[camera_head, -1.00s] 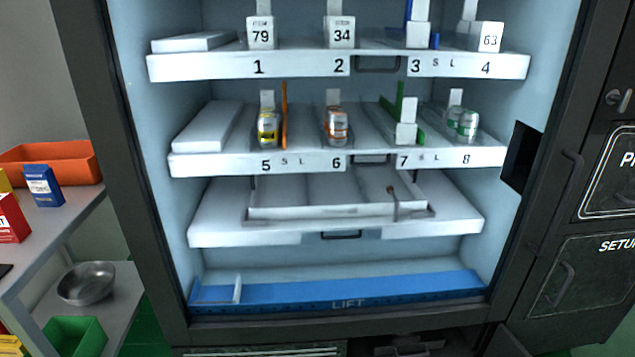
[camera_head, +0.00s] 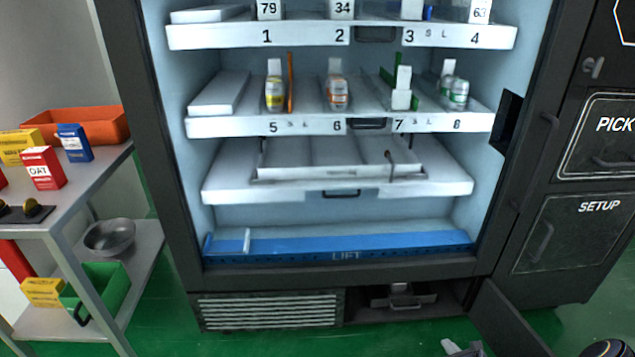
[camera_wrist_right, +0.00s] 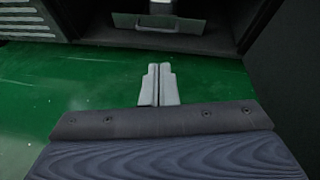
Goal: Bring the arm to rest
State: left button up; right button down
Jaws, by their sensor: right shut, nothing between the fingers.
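My right gripper (camera_head: 463,348) shows at the bottom edge of the head view as small grey fingertips, low in front of the vending machine (camera_head: 345,257). In the right wrist view its two grey fingers (camera_wrist_right: 159,85) lie together, shut with nothing between them. They are over the green floor, short of the open lower compartment (camera_wrist_right: 160,20). The rest of the right arm is mostly out of the head view. My left gripper is not in view.
A small open door (camera_head: 505,320) sticks out at the lower right of the machine, right of my right gripper. A grey shelf unit (camera_head: 95,205) with boxes and bins stands at left. Green floor (camera_head: 250,345) is clear between them.

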jog(key=w+a+r+n+y, duration=0.2)
jog(key=a+r+n, duration=0.15)
jog(key=r, duration=0.45)
jog(key=w+a+r+n+y, duration=0.15)
jog(key=r+n, duration=0.25)
jog(key=r, duration=0.4)
jog(key=s+a+r+n+g+y, duration=0.2)
jog(key=a+r+n, duration=0.25)
jog(key=r, duration=0.35)
jog(key=s+a+r+n+g+y, duration=0.1)
jog(key=s+a+r+n+y, duration=0.15)
jog(key=a+r+n, duration=0.35)
jog(key=s+a+r+n+g+h, duration=0.1)
jog(key=s+a+r+n+g, duration=0.15)
jog(key=s+r+n, duration=0.4)
jog(key=s+a+r+n+g, duration=0.1)
jog(key=s+a+r+g, duration=0.2)
jog(key=s, duration=0.6)
jog(key=s+d+n+t+h, duration=0.2)
jog(key=s+n+h, duration=0.35)
jog(key=s, duration=0.75)
notch_tip(320, 180, up, 31)
jog(key=p, duration=3)
jog(key=shift+s+g, duration=0.1)
jog(key=shift+g, duration=0.15)
